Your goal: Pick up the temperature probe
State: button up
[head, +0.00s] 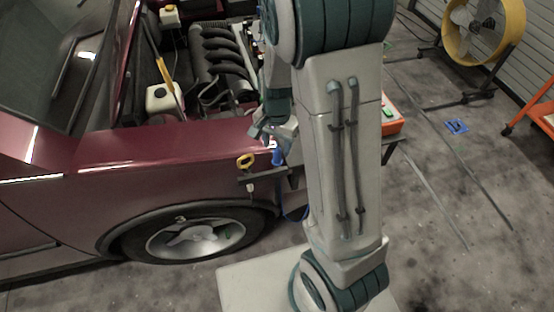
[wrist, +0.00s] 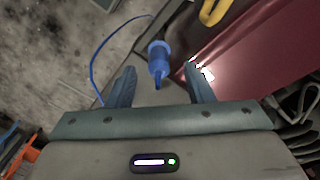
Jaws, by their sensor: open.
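The temperature probe is a blue cylinder with a thin blue cable. In the head view the blue probe (head: 277,157) stands upright at a dark bracket (head: 262,177) beside the maroon car's front fender. In the wrist view the probe (wrist: 158,52) lies ahead, between the lines of the two fingers. My gripper (head: 270,137) is just above the probe in the head view, partly hidden by my arm. In the wrist view my gripper (wrist: 159,70) is open, with the probe apart from both fingers.
A yellow ring-handled tool (head: 245,162) stands on the bracket left of the probe. The car fender (head: 170,150) and open engine bay (head: 225,60) are close by. An orange case (head: 392,118) lies behind my arm. Floor at right is mostly free, with a yellow fan (head: 484,25) beyond.

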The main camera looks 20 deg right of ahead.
aim_at(277, 149)
jog(key=shift+f, duration=1.55)
grip_shut()
jog(key=shift+r, duration=0.15)
